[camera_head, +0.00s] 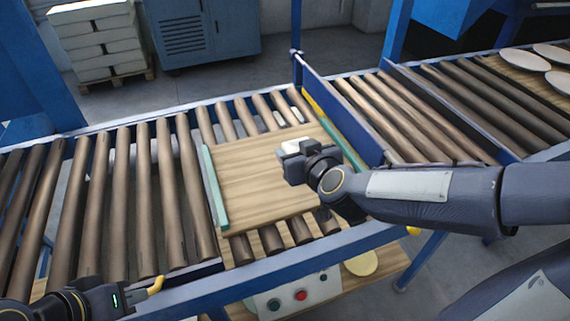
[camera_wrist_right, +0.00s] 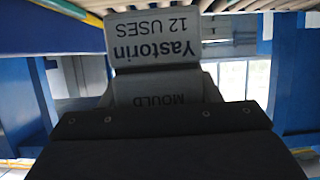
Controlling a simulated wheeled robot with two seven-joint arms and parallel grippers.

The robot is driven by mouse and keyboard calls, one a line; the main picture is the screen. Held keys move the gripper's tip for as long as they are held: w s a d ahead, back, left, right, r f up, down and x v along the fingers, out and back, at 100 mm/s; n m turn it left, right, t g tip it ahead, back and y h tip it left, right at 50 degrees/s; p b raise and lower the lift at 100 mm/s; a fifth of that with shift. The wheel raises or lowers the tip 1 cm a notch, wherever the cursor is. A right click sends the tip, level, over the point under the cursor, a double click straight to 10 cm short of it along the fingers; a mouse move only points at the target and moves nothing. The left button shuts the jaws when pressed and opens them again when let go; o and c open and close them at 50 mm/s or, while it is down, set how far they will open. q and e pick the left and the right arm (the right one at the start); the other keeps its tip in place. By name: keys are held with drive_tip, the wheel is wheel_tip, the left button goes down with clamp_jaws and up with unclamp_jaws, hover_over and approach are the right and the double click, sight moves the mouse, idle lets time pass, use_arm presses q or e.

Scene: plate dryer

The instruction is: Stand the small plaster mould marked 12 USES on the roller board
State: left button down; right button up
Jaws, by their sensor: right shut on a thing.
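My right gripper (camera_head: 298,160) is shut on a small pale mould (camera_head: 292,146) above the roller board (camera_head: 245,190), a light wooden board with green side strips lying on the rollers. In the right wrist view the mould (camera_wrist_right: 153,42) shows "Yastorin 12 USES" upside down, with a second face reading "MOULD" nearer the dark gripper body (camera_wrist_right: 165,145). I cannot tell whether the mould touches the board; my gripper hides part of it. My left gripper (camera_head: 155,285) is at the bottom left, in front of the conveyor; its jaw opening cannot be made out.
Brown rollers (camera_head: 140,190) run left and right of the board. A blue divider (camera_head: 345,115) stands right of it. Pale round plates (camera_head: 525,60) lie on a board at the far right. A control box with buttons (camera_head: 290,298) sits below the front rail. Most of the board is clear.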

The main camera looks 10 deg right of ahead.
drive_tip(key=w+f+b, duration=0.1)
drive_tip(key=w+f, duration=0.1)
drive_tip(key=w+f+b, duration=0.1)
drive_tip(key=w+f, duration=0.1)
drive_tip(key=w, duration=0.1)
drive_tip(key=w+f+b, duration=0.1)
drive_tip(key=w+f, duration=0.2)
drive_tip(key=shift+a+b, duration=0.3)
drive_tip(key=shift+b, duration=0.05)
drive_tip(key=f+b, duration=0.1)
drive_tip(key=f, duration=0.2)
drive_tip(key=shift+w+f+b, duration=0.35)
drive_tip(key=shift+r, duration=0.1)
drive_tip(key=o, duration=0.9)
drive_tip(key=shift+f, duration=0.25)
drive_tip(key=shift+c, duration=0.2)
drive_tip(key=o, duration=0.4)
drive_tip(key=shift+r, duration=0.1)
drive_tip(key=shift+o, duration=0.2)
